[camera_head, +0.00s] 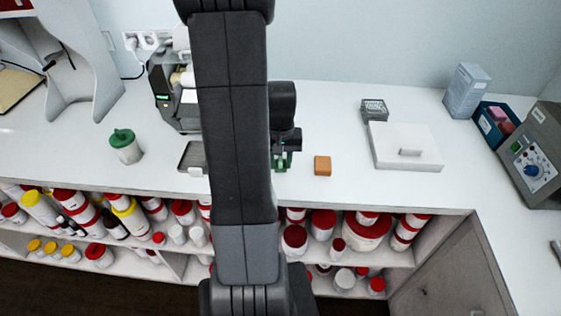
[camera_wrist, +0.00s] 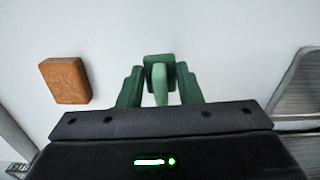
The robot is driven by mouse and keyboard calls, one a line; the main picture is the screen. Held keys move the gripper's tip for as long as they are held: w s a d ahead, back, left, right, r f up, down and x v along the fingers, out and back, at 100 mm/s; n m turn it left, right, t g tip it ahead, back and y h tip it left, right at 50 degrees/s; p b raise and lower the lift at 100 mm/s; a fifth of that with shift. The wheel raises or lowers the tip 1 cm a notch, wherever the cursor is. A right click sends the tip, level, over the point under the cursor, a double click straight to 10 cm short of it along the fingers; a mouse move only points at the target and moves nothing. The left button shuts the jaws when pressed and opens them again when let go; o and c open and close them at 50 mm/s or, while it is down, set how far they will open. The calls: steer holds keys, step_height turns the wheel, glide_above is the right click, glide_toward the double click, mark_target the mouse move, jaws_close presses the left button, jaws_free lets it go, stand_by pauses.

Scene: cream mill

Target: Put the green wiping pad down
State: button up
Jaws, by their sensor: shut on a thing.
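The green wiping pad (camera_wrist: 158,62) is between the green fingers of my gripper (camera_wrist: 160,82) in the wrist view. A lighter green upright piece of it shows between the fingers, with a darker block behind. My gripper (camera_head: 282,161) is shut on it, over the front part of the white counter (camera_head: 345,192) in the head view. My arm hides part of the scene there. I cannot tell whether the pad touches the counter.
An orange-brown block (camera_head: 322,165) lies close right of my gripper; the wrist view shows it too (camera_wrist: 65,80). A white lidded box (camera_head: 405,138) stands further right. A dark machine (camera_head: 170,95) and a green-lidded tub (camera_head: 124,146) stand left. Bottles fill shelves below the front edge.

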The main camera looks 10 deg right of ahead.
steer(key=shift+f, duration=0.5)
steer(key=shift+f, duration=0.2)
steer(key=o, duration=0.9)
steer(key=r, duration=0.4)
steer(key=r+b, duration=0.1)
steer(key=r, duration=0.9)
steer(key=shift+w+d, duration=0.3)
steer(key=shift+d, duration=0.1)
steer(key=shift+f, duration=0.2)
